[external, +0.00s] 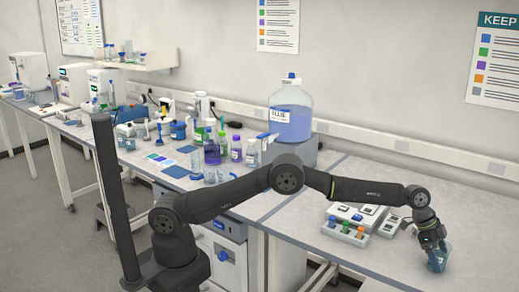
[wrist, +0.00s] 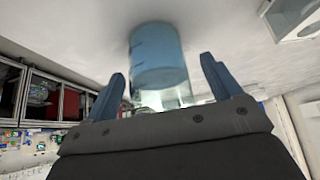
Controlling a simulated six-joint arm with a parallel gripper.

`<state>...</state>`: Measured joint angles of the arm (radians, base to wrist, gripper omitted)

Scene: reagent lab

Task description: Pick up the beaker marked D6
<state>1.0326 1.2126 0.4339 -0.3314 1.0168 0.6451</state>
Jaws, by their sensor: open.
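A clear beaker with blue liquid (external: 438,262) stands on the bench at the far right in the external view. My gripper (external: 434,246) is directly at it, pointing down. In the wrist view the beaker (wrist: 158,50) shows between and beyond the two blue fingers of my gripper (wrist: 162,68). The fingers are spread apart, with a visible gap on each side of the glass. Faint dark marks show on the beaker's side, but no D6 label is readable. The gripper partly hides the beaker's upper part in the external view.
A white tray with coloured caps (external: 345,232) sits just left of the beaker, with white boxes behind it. A large bottle of blue liquid (external: 290,112) stands at the back. Several bottles crowd the bench further left. The bench right of the beaker looks clear.

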